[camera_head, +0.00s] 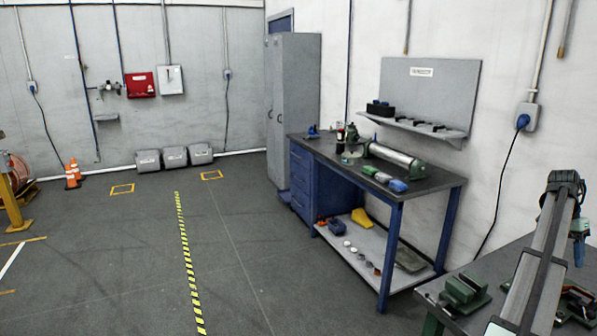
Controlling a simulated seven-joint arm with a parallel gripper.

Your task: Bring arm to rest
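A long grey jointed link with a dark top end rises from the bottom right corner over the near workbench (500,262). It looks like part of my arm, but I cannot be sure. I cannot make out any gripper fingers, so whether my gripper is open or holds something does not show.
A green vise (465,292) sits on the near bench's left end. A blue-legged workbench (440,183) carries a silver cylinder (395,158) and small tools. A grey locker (292,110) stands behind it. The floor around the yellow-black strip (187,262) is clear.

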